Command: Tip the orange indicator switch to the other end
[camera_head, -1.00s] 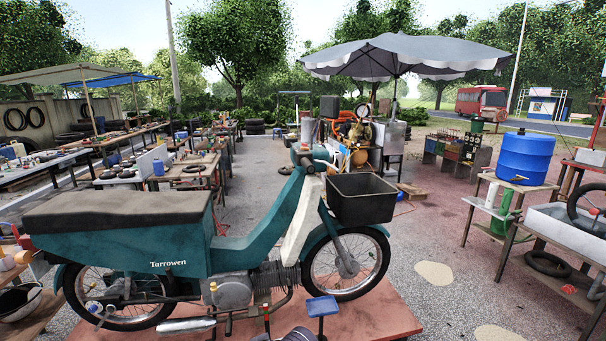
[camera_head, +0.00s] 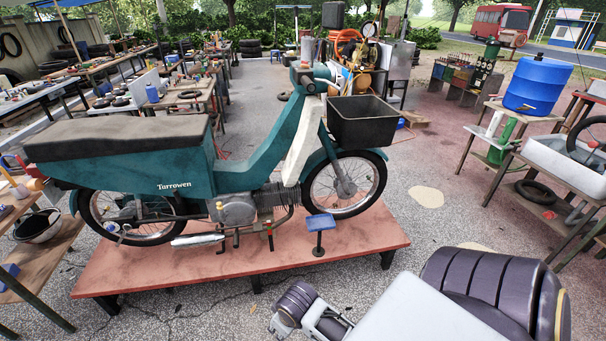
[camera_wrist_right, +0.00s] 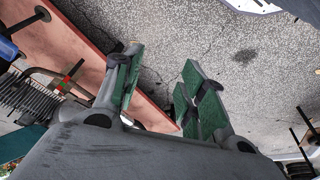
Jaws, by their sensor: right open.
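The teal motorbike (camera_head: 240,165) stands on a low red platform (camera_head: 150,270) in the head view. Its handlebar (camera_head: 316,76) is at the upper middle, above a black front basket (camera_head: 361,121). The orange indicator switch is too small to make out there. My right arm comes in at the bottom right, in front of the platform. My right gripper (camera_wrist_right: 160,68) shows in the wrist view, open and empty, its green-padded fingers apart over the paving and platform edge, away from the handlebar. My left gripper is not in view.
A blue-topped stand (camera_head: 321,223) is on the platform beside the bike. A bench at the left holds a bowl (camera_head: 38,226). A table with a blue barrel (camera_head: 537,83) and a white basin (camera_head: 568,165) stand at the right. The paving right of the bike is fairly open.

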